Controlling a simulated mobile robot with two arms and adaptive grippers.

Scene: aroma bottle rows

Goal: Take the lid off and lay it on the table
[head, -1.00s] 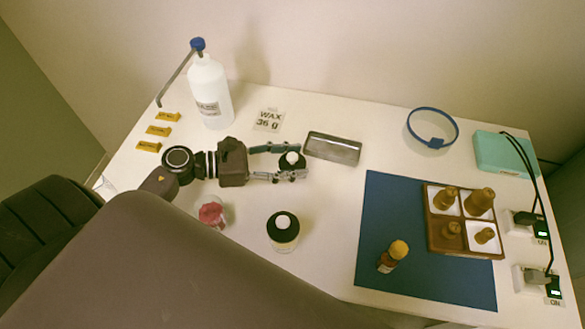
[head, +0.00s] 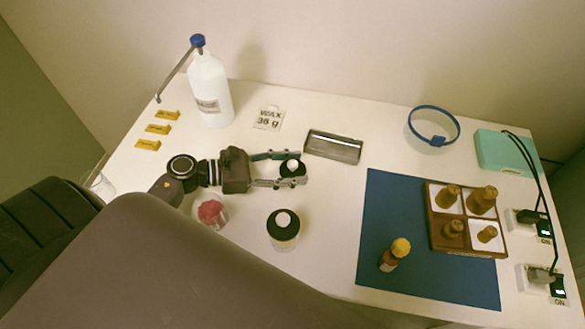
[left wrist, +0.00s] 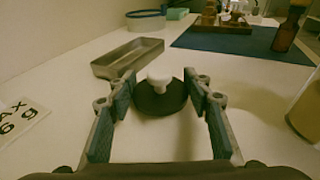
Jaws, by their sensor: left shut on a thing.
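A black round lid with a white knob (head: 291,168) is between the fingertips of my left gripper (head: 288,169). In the left wrist view the lid (left wrist: 160,96) sits knob up between the two fingers of the gripper (left wrist: 160,100), which is shut on it. Whether the lid touches the table or hangs just above it cannot be told. A cream jar with a black top and white round centre (head: 283,230) stands on the table, below the gripper in the head view. Part of a jar (left wrist: 307,112) shows at the right of the left wrist view. My right gripper is not in view.
A grey metal tray (head: 333,147) lies just beyond the fingertips. A glass with red contents (head: 211,212) stands near my wrist. A blue mat (head: 378,208) with a small bottle (head: 395,254) and a wooden box (head: 437,236) is to the right. White table is free between jar and mat.

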